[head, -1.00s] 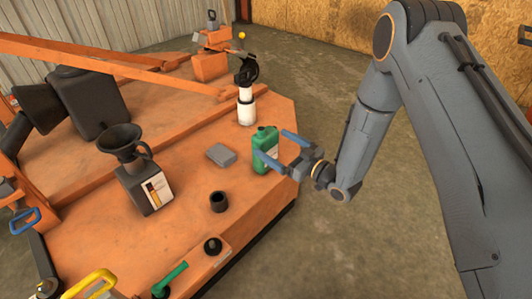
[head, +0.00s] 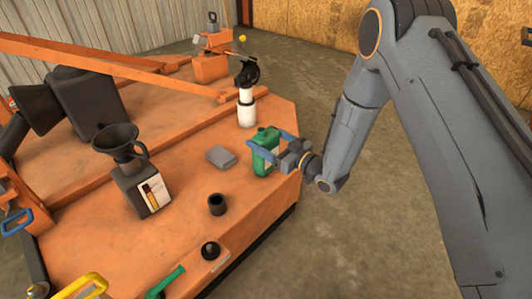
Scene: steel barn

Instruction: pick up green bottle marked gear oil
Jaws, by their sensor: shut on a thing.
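The green bottle (head: 266,140) stands upright on the orange deck (head: 185,235) near its right edge, with a pale label partly showing low on its side. Its marking is too small to read. My gripper (head: 268,149) reaches in from the right with its blue fingers on either side of the bottle. It is shut on the bottle. The near finger covers part of the bottle's front. The bottle's base appears to be at the deck surface; I cannot tell any gap.
A white bottle with a black top (head: 246,108) stands behind. A grey block (head: 221,157) and a black cup (head: 217,204) lie to the left. A dark jug with a funnel (head: 145,190) stands farther left. Concrete floor (head: 390,240) is open at right.

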